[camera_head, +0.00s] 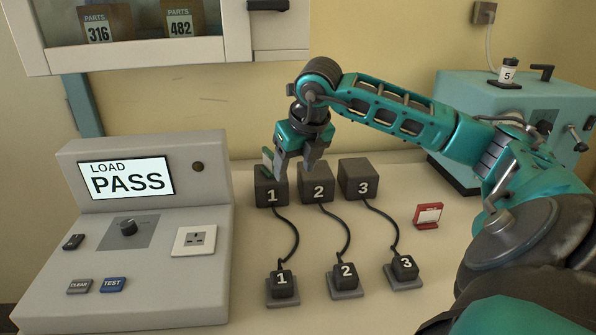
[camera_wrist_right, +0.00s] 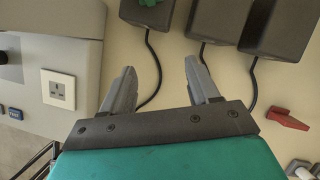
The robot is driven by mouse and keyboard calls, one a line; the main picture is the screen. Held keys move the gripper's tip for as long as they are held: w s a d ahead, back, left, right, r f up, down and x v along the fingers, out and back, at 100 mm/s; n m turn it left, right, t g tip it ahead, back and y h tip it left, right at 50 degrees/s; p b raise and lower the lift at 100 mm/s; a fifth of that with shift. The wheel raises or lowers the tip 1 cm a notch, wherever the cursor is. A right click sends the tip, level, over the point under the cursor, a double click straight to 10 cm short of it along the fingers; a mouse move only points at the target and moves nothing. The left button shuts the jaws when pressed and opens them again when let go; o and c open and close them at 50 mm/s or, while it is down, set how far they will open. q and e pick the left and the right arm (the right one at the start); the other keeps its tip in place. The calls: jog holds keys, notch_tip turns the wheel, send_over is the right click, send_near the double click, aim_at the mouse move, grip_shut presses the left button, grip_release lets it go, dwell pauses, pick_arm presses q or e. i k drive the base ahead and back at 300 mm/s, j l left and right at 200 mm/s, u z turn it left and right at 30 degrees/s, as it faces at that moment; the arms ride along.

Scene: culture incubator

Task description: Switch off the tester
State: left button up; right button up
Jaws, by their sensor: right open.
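The grey tester (camera_head: 140,300) stands at the left, its lit screen (camera_head: 126,179) reading "LOAD PASS". Its sloped panel has a small black switch (camera_head: 73,242), a round knob (camera_head: 128,227), a grey CLEAR button (camera_head: 79,286), a blue TEST button (camera_head: 113,285) and a white socket (camera_head: 194,240) with nothing plugged in. The socket also shows in the right wrist view (camera_wrist_right: 58,89). I cannot read the switch's position. My right gripper (camera_head: 296,166) is open and empty, above adapters 1 and 2, right of the tester. My left gripper is out of view.
Black adapters 1 (camera_head: 271,190), 2 (camera_head: 317,187) and 3 (camera_head: 365,180) are cabled to numbered plugs on grey pads. A green piece (camera_head: 267,158) is at adapter 1. A red tag holder (camera_head: 428,215) and a teal machine (camera_head: 500,95) stand right. A cabinet (camera_head: 150,53) hangs above the tester.

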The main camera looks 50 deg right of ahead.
aim_at(73, 243)
jog(key=k, duration=1)
